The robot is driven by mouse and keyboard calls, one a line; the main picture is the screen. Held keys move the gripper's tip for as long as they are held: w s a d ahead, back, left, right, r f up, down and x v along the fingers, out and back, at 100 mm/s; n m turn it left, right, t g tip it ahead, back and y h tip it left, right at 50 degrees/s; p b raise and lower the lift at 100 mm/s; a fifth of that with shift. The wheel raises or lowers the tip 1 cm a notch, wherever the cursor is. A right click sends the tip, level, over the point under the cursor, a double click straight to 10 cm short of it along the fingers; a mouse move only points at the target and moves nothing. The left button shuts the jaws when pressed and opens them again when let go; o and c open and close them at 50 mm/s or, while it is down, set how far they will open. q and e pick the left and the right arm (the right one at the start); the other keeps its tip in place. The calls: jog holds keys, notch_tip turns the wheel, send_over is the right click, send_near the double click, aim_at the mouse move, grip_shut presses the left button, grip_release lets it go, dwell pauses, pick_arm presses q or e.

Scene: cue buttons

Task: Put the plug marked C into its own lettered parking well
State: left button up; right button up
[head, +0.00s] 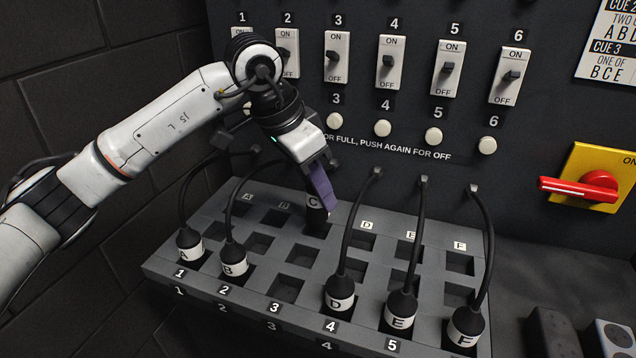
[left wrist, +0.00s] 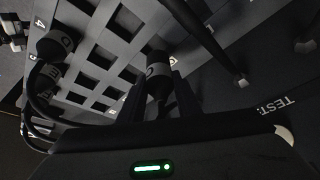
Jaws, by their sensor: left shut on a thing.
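The plug marked C (head: 315,204) is black with a white lettered band. It stands roughly upright at the back row of the grey well block (head: 210,272), in the third column between the wells lettered B and D. My left gripper (head: 321,190), with purple fingers, is shut on it from above. In the left wrist view plug C (left wrist: 157,72) shows between the fingers (left wrist: 160,92), with its lower end at a dark well. How deep it sits I cannot tell. The letter tag of that well is hidden. My right gripper is not in view.
Plugs A (head: 189,244), B (head: 233,261), D (head: 340,293), E (head: 400,309) and F (head: 465,325) stand in the front row, their cables arching back to the panel. Switches, white buttons (head: 383,128) and a red rotary handle (head: 590,188) are on the panel behind.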

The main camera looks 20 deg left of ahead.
aim_at(317, 210)
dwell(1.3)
pick_arm(q)
jog(key=shift+f+b, duration=0.15)
jog(key=shift+b, duration=0.2)
jog(key=shift+f+b, duration=1.8)
jog(key=shift+f, duration=0.45)
jog(key=o, duration=1.2)
